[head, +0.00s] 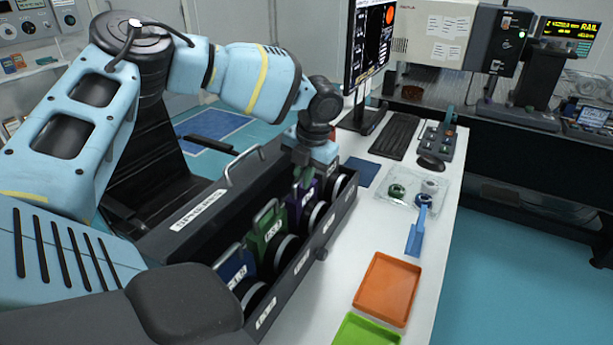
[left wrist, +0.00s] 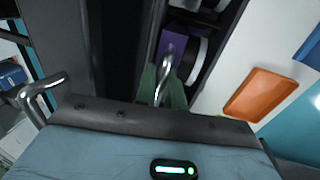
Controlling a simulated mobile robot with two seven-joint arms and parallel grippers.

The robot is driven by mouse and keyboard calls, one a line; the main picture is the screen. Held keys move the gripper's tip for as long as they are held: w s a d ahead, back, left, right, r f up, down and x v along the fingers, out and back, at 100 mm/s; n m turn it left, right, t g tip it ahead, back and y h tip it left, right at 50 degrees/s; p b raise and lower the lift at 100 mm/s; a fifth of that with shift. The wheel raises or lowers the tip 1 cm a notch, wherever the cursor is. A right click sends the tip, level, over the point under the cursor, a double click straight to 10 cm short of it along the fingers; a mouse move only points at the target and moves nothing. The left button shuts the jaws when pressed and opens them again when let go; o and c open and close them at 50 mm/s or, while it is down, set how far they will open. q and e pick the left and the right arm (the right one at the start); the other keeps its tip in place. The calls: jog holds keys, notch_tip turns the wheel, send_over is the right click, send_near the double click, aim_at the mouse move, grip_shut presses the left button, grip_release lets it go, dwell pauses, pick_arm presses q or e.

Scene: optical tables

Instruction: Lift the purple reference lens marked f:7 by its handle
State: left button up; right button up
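The purple lens (head: 304,206) stands upright in a slot of the long dark box, behind a green-framed one. Its mark is too small to read. In the left wrist view the purple plate (left wrist: 172,45) shows just beyond my fingers. My left gripper (head: 303,180) points down at the top of the purple lens. Its green fingers (left wrist: 164,88) lie on either side of a thin metal handle (left wrist: 163,82). I cannot tell whether they press on it. My right gripper is not in view.
The dark box (head: 190,215) also holds a green lens (head: 268,232) and a blue lens (head: 236,272) nearer me. An orange tray (head: 387,289), a green tray (head: 367,331) and a clear tray with small parts (head: 408,190) lie right of it. A monitor (head: 368,45) stands behind.

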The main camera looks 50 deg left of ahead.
pick_arm(q)
jog(key=shift+w+r, duration=0.1)
jog(key=shift+r, duration=0.1)
grip_shut()
dwell(1.1)
jog(key=shift+r, duration=0.35)
notch_tip(320, 180, up, 17)
jog(key=shift+r, duration=0.1)
